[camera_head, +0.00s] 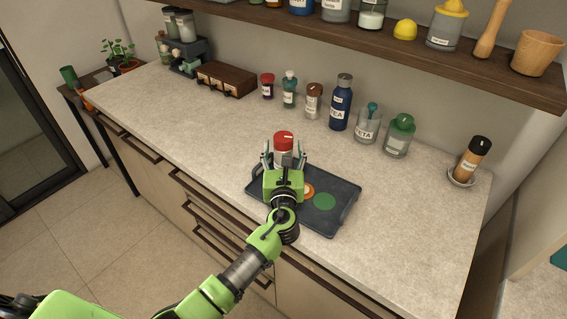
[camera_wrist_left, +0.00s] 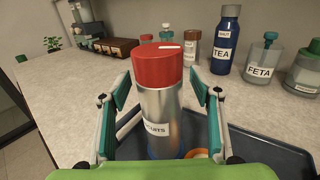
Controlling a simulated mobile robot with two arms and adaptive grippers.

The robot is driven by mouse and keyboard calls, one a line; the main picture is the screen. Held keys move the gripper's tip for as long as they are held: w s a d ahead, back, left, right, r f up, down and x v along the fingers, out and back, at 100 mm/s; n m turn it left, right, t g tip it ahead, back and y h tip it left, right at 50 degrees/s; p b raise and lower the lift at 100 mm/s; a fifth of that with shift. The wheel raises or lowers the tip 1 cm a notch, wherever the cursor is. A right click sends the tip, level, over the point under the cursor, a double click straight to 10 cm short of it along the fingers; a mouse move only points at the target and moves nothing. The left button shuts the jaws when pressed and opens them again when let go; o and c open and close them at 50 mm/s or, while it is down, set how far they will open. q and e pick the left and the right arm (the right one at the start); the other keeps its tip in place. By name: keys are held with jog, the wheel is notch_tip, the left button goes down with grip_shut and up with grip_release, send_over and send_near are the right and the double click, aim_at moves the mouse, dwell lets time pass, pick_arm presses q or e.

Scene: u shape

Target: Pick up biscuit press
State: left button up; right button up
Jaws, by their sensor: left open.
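The biscuit press is most likely the silver cylinder with a red lid (camera_head: 284,139), whose label is partly hidden but ends in letters like "cuits". It stands upright on the dark tray (camera_head: 345,205) on the counter. It fills the middle of the left wrist view (camera_wrist_left: 158,100). My left gripper (camera_head: 284,158) is open, with one finger on each side of the cylinder. In the left wrist view the fingers (camera_wrist_left: 161,98) show gaps to its sides. The cylinder's lower part is hidden by the gripper. My right gripper is not in view.
A green disc (camera_head: 324,202) and an orange ring (camera_head: 307,190) lie on the tray. Several jars and bottles, including a blue bottle (camera_head: 341,103), stand along the wall behind. A wooden shelf (camera_head: 400,45) hangs above. The counter left of the tray is clear.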

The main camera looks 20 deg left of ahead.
pick_arm(q)
jog(key=c, duration=1.7)
jog(key=shift+r, duration=0.1)
grip_shut()
